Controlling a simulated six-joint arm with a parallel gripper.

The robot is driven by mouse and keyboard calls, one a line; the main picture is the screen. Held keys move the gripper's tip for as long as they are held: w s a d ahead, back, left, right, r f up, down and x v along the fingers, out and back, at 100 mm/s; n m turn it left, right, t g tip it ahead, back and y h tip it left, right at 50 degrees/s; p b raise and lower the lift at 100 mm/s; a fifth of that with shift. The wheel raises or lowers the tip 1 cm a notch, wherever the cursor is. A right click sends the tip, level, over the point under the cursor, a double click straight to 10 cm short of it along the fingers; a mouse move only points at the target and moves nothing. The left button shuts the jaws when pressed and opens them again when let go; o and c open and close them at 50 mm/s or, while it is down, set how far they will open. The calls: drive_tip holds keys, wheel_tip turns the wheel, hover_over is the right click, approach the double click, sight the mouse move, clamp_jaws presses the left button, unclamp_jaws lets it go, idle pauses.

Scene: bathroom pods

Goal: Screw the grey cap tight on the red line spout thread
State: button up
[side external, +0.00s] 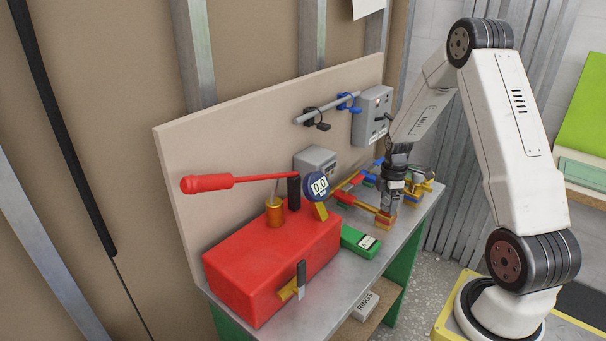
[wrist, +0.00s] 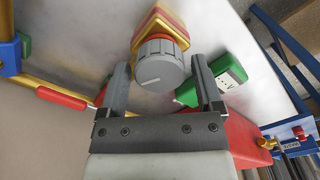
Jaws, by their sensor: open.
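The grey cap (wrist: 160,66) has a ribbed rim and a pale line on its face. In the wrist view it stands between the fingers of my open gripper (wrist: 161,80), with a small gap on each side. A stepped red and yellow block (wrist: 158,22) shows behind it and in the side view (side external: 384,222). The spout thread is hidden, so I cannot tell how the cap sits on it. A pipe with a red sleeve (wrist: 62,97) runs at the left. In the side view my gripper (side external: 387,207) points down over the block and hides the cap.
A large red tank (side external: 270,260) with a red-handled lever (side external: 208,183) and a round gauge (side external: 318,186) fills the bench front. A green box (side external: 359,241) lies close to my gripper. Coloured pipes (side external: 350,182) and a back panel (side external: 235,150) stand behind.

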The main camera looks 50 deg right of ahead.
drive_tip(key=shift+n, duration=0.6)
drive_tip(key=shift+n, duration=1.7)
clamp_jaws()
drive_tip(key=shift+m, duration=1.7)
